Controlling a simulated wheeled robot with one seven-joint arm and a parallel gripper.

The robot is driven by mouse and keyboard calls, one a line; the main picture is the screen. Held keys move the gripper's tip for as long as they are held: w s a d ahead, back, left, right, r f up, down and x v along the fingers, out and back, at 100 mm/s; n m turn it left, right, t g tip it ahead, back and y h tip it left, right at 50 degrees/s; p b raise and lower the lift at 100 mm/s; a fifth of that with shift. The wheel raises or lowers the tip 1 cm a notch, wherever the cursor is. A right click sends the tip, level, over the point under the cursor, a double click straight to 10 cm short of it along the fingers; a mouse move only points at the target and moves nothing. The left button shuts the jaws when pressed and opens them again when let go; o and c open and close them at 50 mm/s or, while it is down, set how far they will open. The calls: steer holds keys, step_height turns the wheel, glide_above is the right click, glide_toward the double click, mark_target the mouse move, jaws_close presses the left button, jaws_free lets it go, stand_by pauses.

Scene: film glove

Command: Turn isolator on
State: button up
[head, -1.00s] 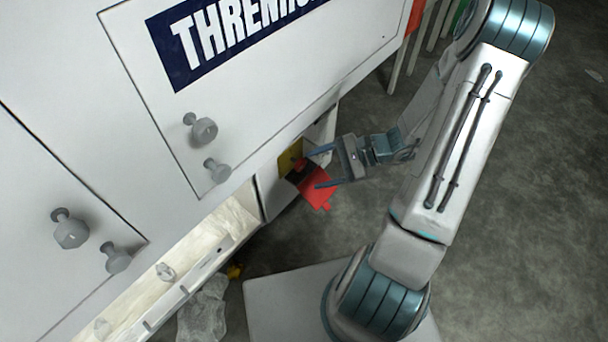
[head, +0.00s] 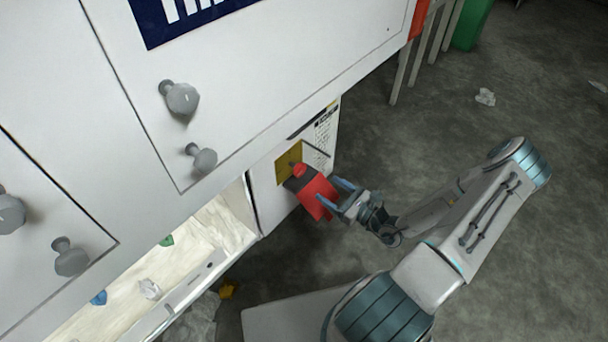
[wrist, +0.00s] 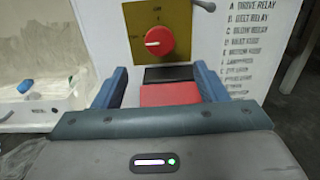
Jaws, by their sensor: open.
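The isolator is a round red knob (wrist: 160,42) on a yellow plate (wrist: 178,18), with a pale pointer mark toward its left side. In the head view the knob (head: 299,169) is small, on its yellow plate (head: 287,160) at the cabinet's end. Below it is a red flap-like part (head: 314,192) with a dark upper edge; it also shows in the wrist view (wrist: 170,94). My gripper (head: 331,194) is open in front of this red part. In the wrist view its fingers (wrist: 160,70) stand either side of the red part, below the knob. Contact is unclear.
A grey lever (wrist: 204,5) sits right of the yellow plate, beside a printed list (wrist: 255,45). The white cabinet (head: 270,90) with grey knobs fills the left. A lit open tray (head: 200,240) holds scraps. Floor right of the cabinet is mostly open.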

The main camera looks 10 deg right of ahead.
mark_target(302, 171)
steer(key=b+x, duration=0.2)
steer(key=x, duration=0.7)
steer(key=shift+w+a+f+b, duration=0.1)
steer(key=shift+w+a+b, duration=0.15)
steer(key=shift+w+b, duration=0.1)
steer(key=shift+w+a, duration=0.35)
steer(key=shift+w, duration=0.15)
steer(key=c, duration=1)
